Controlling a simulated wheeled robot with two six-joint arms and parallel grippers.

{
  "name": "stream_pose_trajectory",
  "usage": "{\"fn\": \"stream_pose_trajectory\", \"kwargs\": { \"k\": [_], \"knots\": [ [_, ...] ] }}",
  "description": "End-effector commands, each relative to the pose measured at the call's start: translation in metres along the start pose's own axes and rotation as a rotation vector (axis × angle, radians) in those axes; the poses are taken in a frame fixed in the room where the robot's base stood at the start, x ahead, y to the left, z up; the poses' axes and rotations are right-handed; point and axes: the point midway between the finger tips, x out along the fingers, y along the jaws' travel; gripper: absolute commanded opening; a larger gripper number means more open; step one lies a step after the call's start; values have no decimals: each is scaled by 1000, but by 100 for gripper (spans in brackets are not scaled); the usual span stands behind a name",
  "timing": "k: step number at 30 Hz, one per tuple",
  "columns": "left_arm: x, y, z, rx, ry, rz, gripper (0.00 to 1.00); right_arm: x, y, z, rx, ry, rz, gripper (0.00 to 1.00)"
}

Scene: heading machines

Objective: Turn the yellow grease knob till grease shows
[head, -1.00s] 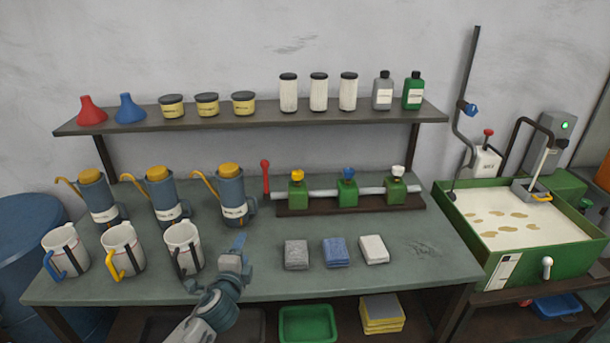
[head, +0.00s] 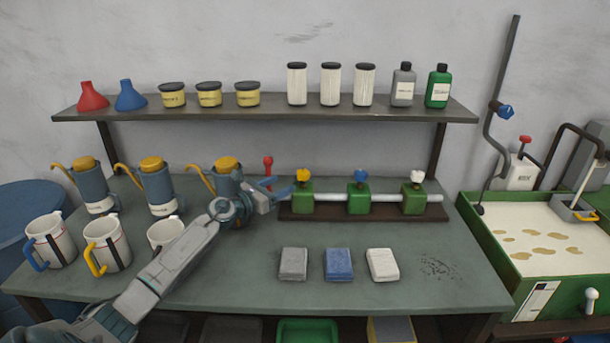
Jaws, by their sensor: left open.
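The yellow grease knob (head: 303,175) sits on top of the leftmost green block (head: 302,197) of the grease manifold at the back of the bench. My left gripper (head: 282,187) is open just left of this block, its fingers pointing right at about the height of the knob's base. I cannot tell whether a fingertip touches the block. The blue knob (head: 359,177) and the white knob (head: 417,177) top the other two green blocks. No grease shows at the manifold. My right gripper is not in view.
A red-topped lever (head: 267,162) stands just behind my left gripper. Blue oil cans (head: 158,190) and white mugs (head: 107,244) crowd the left of the bench. Grey, blue and white cloths (head: 338,264) lie in front.

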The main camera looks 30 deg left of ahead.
Motion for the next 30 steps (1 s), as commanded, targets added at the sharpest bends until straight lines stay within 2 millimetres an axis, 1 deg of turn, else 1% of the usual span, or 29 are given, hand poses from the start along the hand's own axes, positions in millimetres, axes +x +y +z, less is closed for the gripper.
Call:
{"fn": "stream_pose_trajectory", "kwargs": {
  "k": [1, 3, 6, 10, 15, 17, 21, 30],
  "knots": [
    [8, -1, 3, -6, -4, 0, 59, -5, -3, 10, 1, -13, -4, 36],
    [20, -2, 3, -8, -4, 0, 59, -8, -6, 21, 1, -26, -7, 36],
    [38, -1, 3, -7, -5, 0, 59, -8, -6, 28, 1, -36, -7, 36],
    [60, -2, 1, -9, -5, -1, 59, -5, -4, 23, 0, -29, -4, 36],
    [82, -1, 0, -7, -4, -1, 59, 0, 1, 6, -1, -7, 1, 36],
    [87, -1, 0, -7, -3, -1, 59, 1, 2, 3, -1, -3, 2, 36],
    [94, -2, 0, -6, -2, 0, 59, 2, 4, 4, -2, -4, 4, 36],
    [96, -2, 1, -6, -2, -1, 59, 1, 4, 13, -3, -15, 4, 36]
  ]
}}
